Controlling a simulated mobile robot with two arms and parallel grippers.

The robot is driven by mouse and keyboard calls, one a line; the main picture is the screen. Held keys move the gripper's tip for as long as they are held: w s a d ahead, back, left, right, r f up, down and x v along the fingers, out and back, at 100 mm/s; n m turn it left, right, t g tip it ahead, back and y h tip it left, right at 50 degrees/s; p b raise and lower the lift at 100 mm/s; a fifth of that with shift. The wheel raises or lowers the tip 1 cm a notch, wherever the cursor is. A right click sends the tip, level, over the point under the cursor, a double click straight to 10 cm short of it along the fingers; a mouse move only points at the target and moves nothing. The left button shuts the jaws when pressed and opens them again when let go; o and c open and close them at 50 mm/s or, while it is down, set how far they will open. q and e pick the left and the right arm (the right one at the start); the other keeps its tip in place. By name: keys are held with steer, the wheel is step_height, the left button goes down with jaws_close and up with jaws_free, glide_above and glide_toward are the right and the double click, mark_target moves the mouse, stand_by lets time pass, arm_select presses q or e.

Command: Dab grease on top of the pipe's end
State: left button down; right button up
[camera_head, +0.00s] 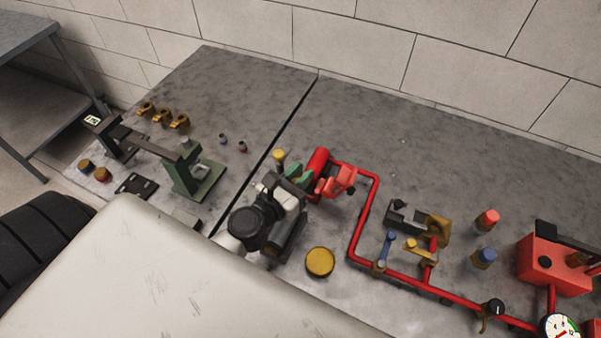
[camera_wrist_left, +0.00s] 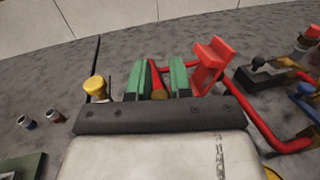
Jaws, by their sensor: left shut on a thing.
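My left gripper (camera_head: 308,178) is over the bench beside the red pipework, and its green fingertips also show in the wrist view (camera_wrist_left: 158,80). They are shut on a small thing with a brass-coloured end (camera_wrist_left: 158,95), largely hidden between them. A thick red cylinder (camera_head: 318,159) stands just behind the fingertips; I cannot tell whether they touch it. The red pipe (camera_head: 358,171) runs from near there to the right, then turns toward me. No grease can be made out. My right gripper is not in view.
A yellow-capped pot (camera_wrist_left: 95,88) stands left of the gripper, and a round yellow lid (camera_head: 320,262) lies nearer me. The back of the bench is clear.

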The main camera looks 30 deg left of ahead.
arm_select(q)
steer(key=shift+w, duration=0.15)
stand_by(0.5)
steer(key=shift+w+p, duration=0.4)
steer(key=shift+w, duration=0.65)
step_height(320, 180, up, 6)
steer(key=p, duration=0.6)
